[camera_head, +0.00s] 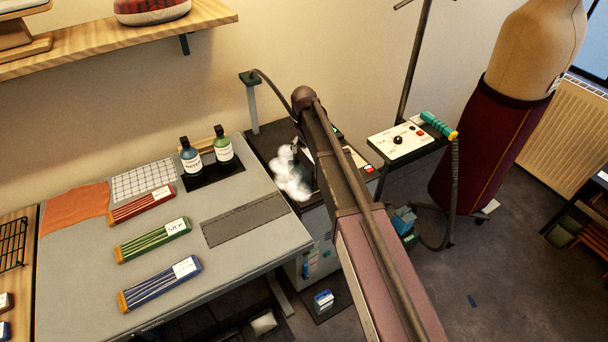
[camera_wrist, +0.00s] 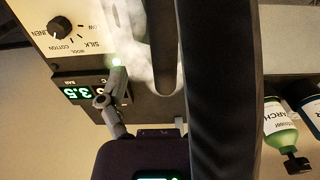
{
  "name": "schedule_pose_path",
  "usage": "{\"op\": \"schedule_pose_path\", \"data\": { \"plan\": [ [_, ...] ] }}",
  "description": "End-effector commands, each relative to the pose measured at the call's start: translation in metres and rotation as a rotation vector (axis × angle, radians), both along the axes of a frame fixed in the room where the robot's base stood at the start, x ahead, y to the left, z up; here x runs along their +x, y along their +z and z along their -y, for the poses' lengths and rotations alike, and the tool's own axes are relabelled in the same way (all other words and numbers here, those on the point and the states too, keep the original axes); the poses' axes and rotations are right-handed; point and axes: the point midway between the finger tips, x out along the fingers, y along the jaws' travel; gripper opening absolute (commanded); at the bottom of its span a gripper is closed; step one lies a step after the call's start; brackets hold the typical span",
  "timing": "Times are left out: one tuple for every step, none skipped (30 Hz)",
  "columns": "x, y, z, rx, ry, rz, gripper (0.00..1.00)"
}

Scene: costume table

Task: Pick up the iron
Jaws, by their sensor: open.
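I cannot make out the whole iron. In the head view, white steam (camera_head: 290,178) rises beside the dark-topped ironing station (camera_head: 267,147), and my arm covers the area to its right. In the wrist view, steam shows at top centre, and a thick dark band (camera_wrist: 222,95) runs close to the camera. I cannot tell whether the band is part of the iron or its hose. My gripper (camera_wrist: 145,112) shows low in the wrist view, open, in front of the station's panel. It is hidden behind my arm in the head view. I see nothing held.
A dial panel (camera_wrist: 65,28) and a lit pressure display (camera_wrist: 84,92) are close by in the wrist view. Starch bottles (camera_head: 191,157) stand on the grey table (camera_head: 160,240). A post (camera_head: 252,105) carries a hose. A stand with a turquoise-handled tool (camera_head: 436,123) is right of my arm.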

Motion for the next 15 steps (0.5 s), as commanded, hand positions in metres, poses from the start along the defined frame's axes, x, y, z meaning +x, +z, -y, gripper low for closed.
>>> {"op": "schedule_pose_path", "data": {
  "plan": [
    [0.000, -0.001, 0.000, 0.000, 0.000, 0.000, 0.84],
    [0.000, -0.002, 0.000, 0.000, 0.000, 0.000, 0.84],
    [0.000, -0.004, 0.000, 0.000, 0.000, 0.000, 0.84],
    [-0.001, -0.005, 0.000, 0.000, 0.000, 0.000, 0.84],
    [-0.001, -0.007, 0.000, 0.000, 0.000, 0.000, 0.84],
    [-0.001, -0.009, -0.001, 0.000, 0.000, 0.000, 0.84],
    [-0.001, -0.011, -0.001, 0.000, 0.000, 0.000, 0.84],
    [-0.002, -0.014, -0.001, 0.000, 0.000, 0.000, 0.84],
    [-0.002, -0.017, -0.001, 0.000, 0.000, 0.000, 0.84],
    [-0.002, -0.019, -0.001, 0.000, 0.000, 0.000, 0.84],
    [-0.003, -0.022, -0.001, 0.000, 0.000, 0.000, 0.84],
    [-0.003, -0.025, -0.002, 0.000, 0.000, 0.000, 0.84],
    [-0.003, -0.027, -0.002, 0.000, 0.000, 0.000, 0.84],
    [-0.004, -0.030, -0.002, 0.000, 0.000, 0.000, 0.84],
    [-0.004, -0.033, -0.002, 0.000, 0.000, 0.000, 0.84]
  ]
}}
